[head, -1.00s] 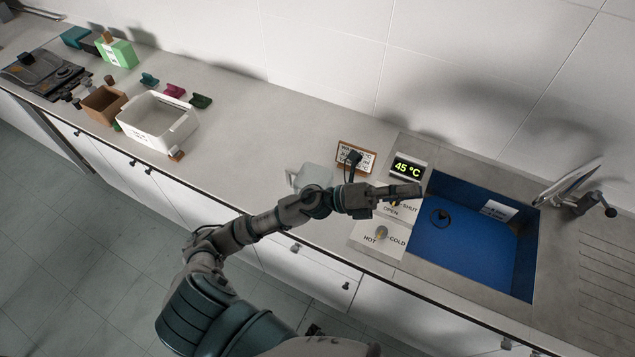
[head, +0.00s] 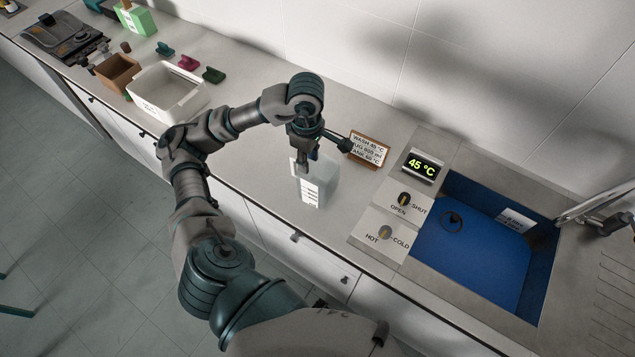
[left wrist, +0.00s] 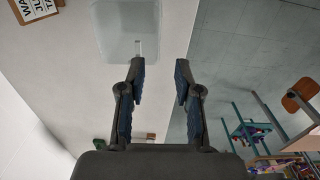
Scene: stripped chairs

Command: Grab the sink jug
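The jug (head: 321,182) is a pale, translucent container with a printed white label on its front. It stands upright on the counter, left of the sink. It also shows in the left wrist view (left wrist: 122,30), at the top, with a light strip on its near side. My left gripper (head: 303,166) points down at the jug's left side in the head view and partly covers it. In the left wrist view the two fingers (left wrist: 160,72) are apart with nothing between them. The left finger is close to the strip; contact cannot be told. My right gripper is not in view.
A blue sink (head: 465,255) lies to the right, with OPEN/SHUT and HOT/COLD panels (head: 380,232) and a 45 °C display (head: 422,167) beside it. A small framed sign (head: 369,149) stands behind the jug. A white bin (head: 168,92) is farther left.

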